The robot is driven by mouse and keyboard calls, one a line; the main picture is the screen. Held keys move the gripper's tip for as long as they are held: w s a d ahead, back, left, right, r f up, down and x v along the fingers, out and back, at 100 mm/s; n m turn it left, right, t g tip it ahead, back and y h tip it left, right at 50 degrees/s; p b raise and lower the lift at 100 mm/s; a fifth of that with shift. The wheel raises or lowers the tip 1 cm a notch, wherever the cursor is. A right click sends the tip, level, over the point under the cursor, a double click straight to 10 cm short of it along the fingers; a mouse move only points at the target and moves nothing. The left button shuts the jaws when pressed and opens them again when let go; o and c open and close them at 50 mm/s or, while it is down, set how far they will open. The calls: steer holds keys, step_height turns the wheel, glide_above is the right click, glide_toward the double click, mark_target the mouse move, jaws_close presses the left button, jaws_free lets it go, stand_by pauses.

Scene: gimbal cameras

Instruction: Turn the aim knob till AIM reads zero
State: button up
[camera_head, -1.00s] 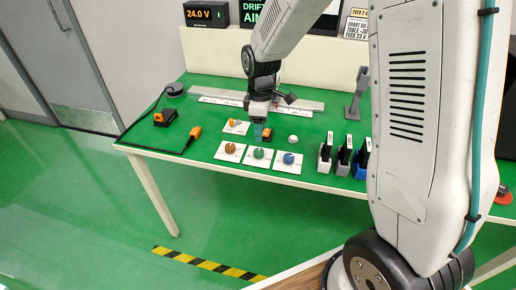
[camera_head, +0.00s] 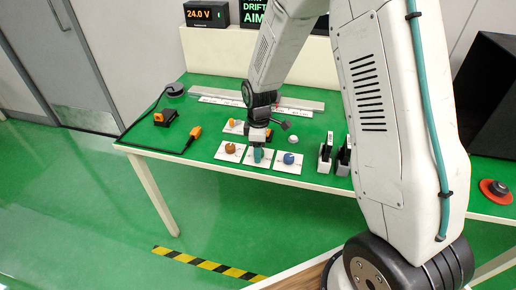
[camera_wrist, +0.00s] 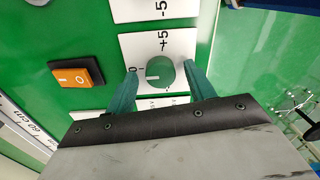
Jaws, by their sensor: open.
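A green knob (camera_wrist: 161,75) with a white pointer line sits on a white plate (camera_wrist: 180,42) printed with 0 and +5 in the wrist view. My gripper is open, with one green finger on each side of the knob; I cannot tell whether they touch it. In the head view, my gripper (camera_head: 258,154) is over the middle plate of the front row and hides most of its knob. An orange knob (camera_head: 230,148) is to its left and a blue knob (camera_head: 289,158) to its right. The screen (camera_head: 254,12) shows DRIFT and AIM; my arm hides the AIM value.
An orange rocker switch (camera_wrist: 75,77) sits left of the knob in the wrist view. A 24.0 V display (camera_head: 207,14) stands at the back left. Black devices in holders (camera_head: 326,152) and a red-based button (camera_head: 496,190) are to the right.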

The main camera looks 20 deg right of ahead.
steer(key=c, duration=1)
steer(key=shift+m, duration=0.3)
steer(key=m, duration=0.3)
steer(key=shift+m, duration=0.3)
steer(key=m, duration=0.3)
steer(key=shift+w+r+m, duration=0.1)
steer(key=shift+m, duration=0.2)
steer(key=m, duration=0.4)
steer(key=shift+d, duration=0.1)
steer(key=shift+m+t, duration=0.3)
steer(key=shift+m, duration=1.8)
